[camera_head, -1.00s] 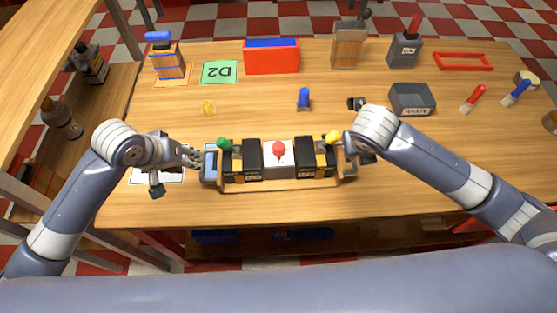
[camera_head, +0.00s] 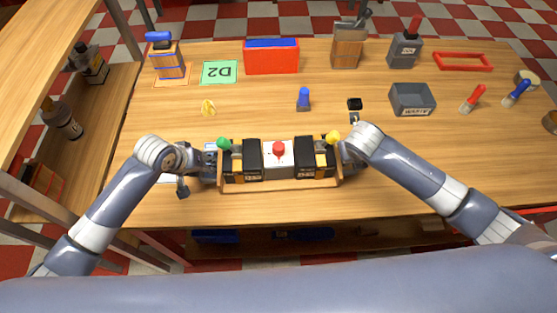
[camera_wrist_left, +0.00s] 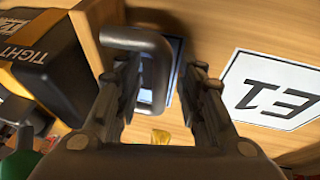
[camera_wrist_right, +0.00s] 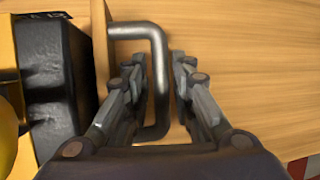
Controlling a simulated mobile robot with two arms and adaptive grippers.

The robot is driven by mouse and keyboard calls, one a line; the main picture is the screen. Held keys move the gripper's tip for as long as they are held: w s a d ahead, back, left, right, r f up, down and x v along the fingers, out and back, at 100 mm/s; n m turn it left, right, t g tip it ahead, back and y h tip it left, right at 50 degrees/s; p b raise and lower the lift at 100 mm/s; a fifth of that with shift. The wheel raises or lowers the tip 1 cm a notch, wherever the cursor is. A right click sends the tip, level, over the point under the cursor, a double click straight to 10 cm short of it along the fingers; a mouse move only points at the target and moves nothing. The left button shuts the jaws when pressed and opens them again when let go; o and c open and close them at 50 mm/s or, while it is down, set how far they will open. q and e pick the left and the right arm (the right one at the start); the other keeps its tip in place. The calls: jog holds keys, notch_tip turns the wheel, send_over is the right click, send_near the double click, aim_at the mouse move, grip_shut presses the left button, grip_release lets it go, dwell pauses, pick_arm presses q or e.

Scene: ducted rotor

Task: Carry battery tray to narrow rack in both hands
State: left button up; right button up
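The battery tray (camera_head: 280,187), a wooden tray with a bar handle at each end, stands on the table near its front edge. It holds black batteries (camera_head: 314,172), a pale block with a red knob (camera_head: 279,150), a green knob (camera_head: 223,143) and a yellow knob (camera_head: 333,138). My left gripper (camera_wrist_left: 160,68) is open around the left handle (camera_wrist_left: 140,38), with a gap visible. My right gripper (camera_wrist_right: 158,65) has its fingers close on both sides of the right handle (camera_wrist_right: 160,90); contact is unclear. The narrow rack is not identifiable.
A card marked E1 (camera_wrist_left: 275,90) lies beside the tray's left end. Behind the tray are a blue piece (camera_head: 304,98), a yellow piece (camera_head: 208,107), a grey bin (camera_head: 411,99), a red box (camera_head: 271,58) and a green D2 card (camera_head: 219,72). A wooden shelf (camera_head: 60,30) stands left.

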pick_arm(q)
jog(key=shift+f, duration=0.1)
jog(key=c, duration=0.6)
pick_arm(e)
grip_shut()
pick_arm(q)
grip_shut()
